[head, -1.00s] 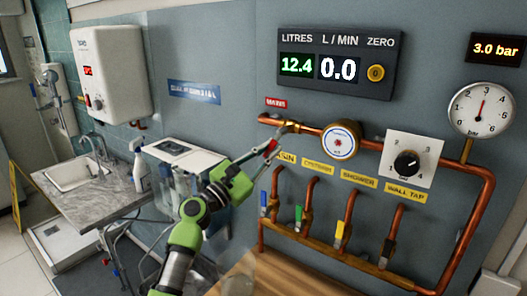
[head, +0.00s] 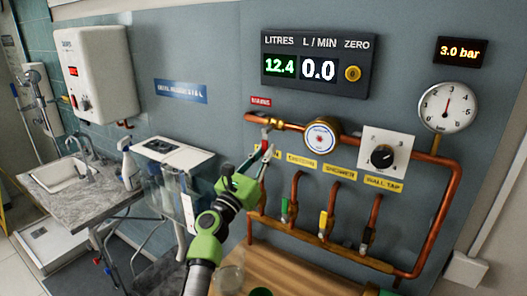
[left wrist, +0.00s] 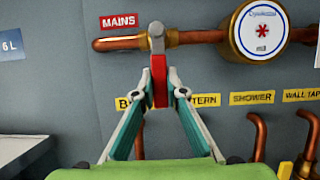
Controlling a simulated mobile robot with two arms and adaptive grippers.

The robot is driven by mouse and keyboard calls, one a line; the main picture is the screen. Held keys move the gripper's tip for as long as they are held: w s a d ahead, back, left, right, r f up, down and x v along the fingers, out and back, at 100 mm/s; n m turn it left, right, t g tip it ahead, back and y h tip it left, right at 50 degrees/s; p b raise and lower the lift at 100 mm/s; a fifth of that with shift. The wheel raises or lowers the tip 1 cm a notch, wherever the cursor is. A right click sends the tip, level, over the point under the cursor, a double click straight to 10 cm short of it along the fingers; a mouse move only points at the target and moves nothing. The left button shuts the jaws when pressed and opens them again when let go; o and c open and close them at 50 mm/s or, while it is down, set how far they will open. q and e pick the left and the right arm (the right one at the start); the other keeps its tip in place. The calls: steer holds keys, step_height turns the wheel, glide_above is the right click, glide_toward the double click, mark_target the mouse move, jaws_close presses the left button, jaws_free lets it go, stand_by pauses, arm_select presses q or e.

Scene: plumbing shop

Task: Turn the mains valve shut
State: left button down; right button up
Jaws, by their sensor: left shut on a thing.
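The mains valve sits on the copper pipe under the red MAINS label (left wrist: 118,21), left of the round water meter (head: 322,138). Its red lever (left wrist: 159,78) hangs straight down from the grey stem (left wrist: 156,38), across the line of the pipe. My left gripper (left wrist: 160,98) is shut on the lever, one fingertip on each side. In the head view the gripper (head: 266,154) reaches up to the lever from below left and partly hides it. The flow display (head: 318,68) reads 12.4 litres and 0.0 L/min. My right gripper is not in view.
Several branch taps with coloured levers, such as the yellow one (head: 323,222), stand below the valve. A black knob (head: 382,157) and a pressure gauge (head: 447,107) are to the right. A wooden surface (head: 300,272) lies below. A sink (head: 72,174) is at left.

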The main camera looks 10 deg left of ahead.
arm_select(q)
steer(key=shift+d, duration=0.1)
steer(key=c, duration=2)
jaws_free()
steer(key=v, duration=1.2)
steer(key=shift+f, duration=0.1)
